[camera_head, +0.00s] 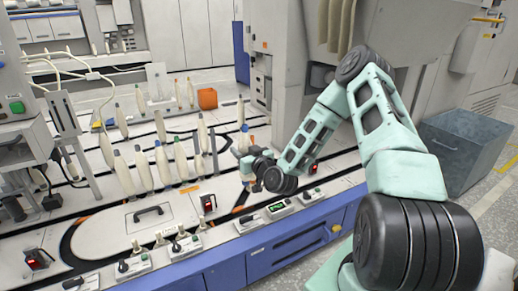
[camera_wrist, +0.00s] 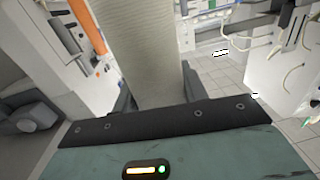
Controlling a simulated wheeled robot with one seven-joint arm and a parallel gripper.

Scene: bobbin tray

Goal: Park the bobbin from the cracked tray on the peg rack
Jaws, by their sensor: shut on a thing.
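A cream bobbin (camera_wrist: 145,55) fills the upper middle of the wrist view, between the two dark fingers of my gripper (camera_wrist: 155,92). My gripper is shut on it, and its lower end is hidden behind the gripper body. In the head view my gripper (camera_head: 244,152) is at the right side of the white machine deck, above its surface and largely hidden by my wrist. Several other cream bobbins (camera_head: 162,165) stand upright on the deck. I cannot tell which tray is cracked, and I cannot clearly make out the peg rack.
An orange box (camera_head: 207,98) stands towards the back of the deck. Small control boxes (camera_head: 185,245) line the front edge, above the blue front panel (camera_head: 285,250). A grey bin (camera_head: 465,150) stands on the floor at right. The deck around the handled hatch (camera_head: 150,217) is fairly clear.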

